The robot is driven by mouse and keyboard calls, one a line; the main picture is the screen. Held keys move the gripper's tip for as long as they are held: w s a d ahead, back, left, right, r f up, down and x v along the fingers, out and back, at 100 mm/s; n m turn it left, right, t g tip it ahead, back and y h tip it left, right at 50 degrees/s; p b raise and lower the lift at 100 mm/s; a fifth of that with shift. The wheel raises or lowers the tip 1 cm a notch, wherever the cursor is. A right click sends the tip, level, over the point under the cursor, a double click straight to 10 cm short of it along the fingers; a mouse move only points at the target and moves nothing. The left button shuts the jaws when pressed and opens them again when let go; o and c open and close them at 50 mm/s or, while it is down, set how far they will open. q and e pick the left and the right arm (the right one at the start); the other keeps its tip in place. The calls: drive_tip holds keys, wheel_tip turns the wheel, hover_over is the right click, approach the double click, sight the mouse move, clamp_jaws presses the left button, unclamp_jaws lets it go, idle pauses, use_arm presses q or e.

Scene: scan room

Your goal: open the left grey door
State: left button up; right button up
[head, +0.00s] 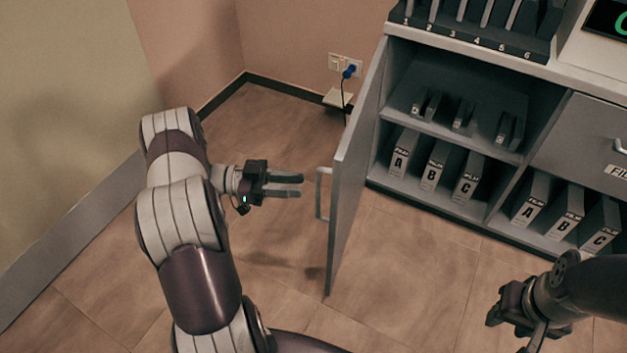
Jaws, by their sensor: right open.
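The left grey door (350,170) of the cabinet is swung wide open, its face turned to the left and its free edge toward me. Its bar handle (321,194) is on the door's left face. My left gripper (302,185) is just left of the handle, its fingers pointing at it with a small gap, not touching it. The two fingers lie close together, and I cannot tell whether they are shut. Nothing shows between them. My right gripper (493,322) is open, low at the right, in front of the cabinet and away from the door.
The open cabinet (490,222) holds several labelled file boxes and small items on a shelf (452,131). A drawer (588,142) with a handle is at the right. A numbered rack (470,32) stands on top. A socket with a blue plug (349,71) is on the back wall. Floor left of the door is clear.

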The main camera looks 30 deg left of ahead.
use_arm(q)
drive_tip(key=v, duration=0.6)
drive_tip(key=shift+p, duration=0.4)
drive_tip(key=shift+s+a, duration=0.1)
